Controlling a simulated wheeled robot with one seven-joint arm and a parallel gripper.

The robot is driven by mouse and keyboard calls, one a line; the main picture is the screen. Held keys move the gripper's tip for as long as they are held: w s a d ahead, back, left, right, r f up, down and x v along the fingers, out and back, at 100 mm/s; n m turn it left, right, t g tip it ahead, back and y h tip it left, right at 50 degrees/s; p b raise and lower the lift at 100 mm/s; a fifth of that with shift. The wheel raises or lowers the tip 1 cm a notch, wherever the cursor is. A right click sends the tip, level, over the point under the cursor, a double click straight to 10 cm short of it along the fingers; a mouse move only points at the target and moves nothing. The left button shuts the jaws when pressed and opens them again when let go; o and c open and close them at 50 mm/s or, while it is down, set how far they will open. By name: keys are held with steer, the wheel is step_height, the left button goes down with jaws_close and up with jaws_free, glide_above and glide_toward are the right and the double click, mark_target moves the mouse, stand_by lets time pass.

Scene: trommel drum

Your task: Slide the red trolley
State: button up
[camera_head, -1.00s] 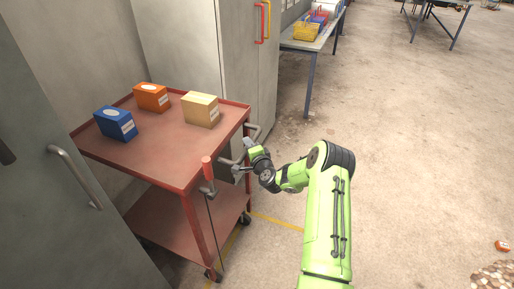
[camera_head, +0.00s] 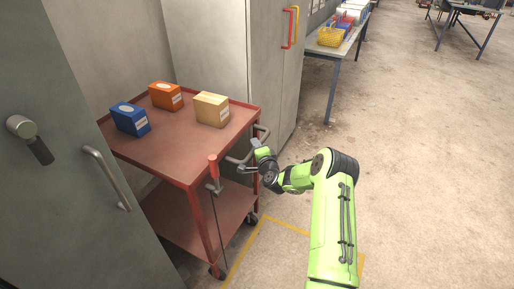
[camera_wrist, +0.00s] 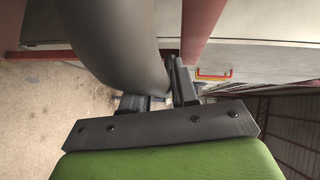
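The red trolley (camera_head: 180,151) stands between the grey cabinets in the head view. It has a top tray, a lower shelf and wheels. A grey tubular push handle (camera_head: 240,161) sticks out from its near right end. My gripper (camera_head: 257,158) is at this handle. In the wrist view the thick grey handle tube (camera_wrist: 122,45) runs down between the fingers of my gripper (camera_wrist: 158,95), which look closed around it. The exact contact is partly hidden by the tube. A red-gripped lever (camera_head: 213,168) stands upright at the trolley's near corner.
A blue box (camera_head: 131,120), an orange box (camera_head: 166,96) and a tan box (camera_head: 211,109) stand on the trolley. A grey cabinet door (camera_head: 65,200) is at the left, a tall cabinet (camera_head: 222,50) behind. Yellow floor lines (camera_head: 285,226) lie nearby. Floor at the right is open.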

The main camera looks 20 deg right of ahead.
steer(key=o, duration=0.3)
steer(key=shift+w+a, duration=0.2)
steer(key=shift+a, duration=0.05)
steer(key=shift+o, duration=0.2)
steer(key=shift+d, duration=0.1)
steer(key=shift+s, duration=0.15)
steer(key=s+a+r+b, duration=0.2)
steer(key=s+b, duration=0.4)
steer(key=s, duration=0.9)
steer(key=shift+s, duration=0.15)
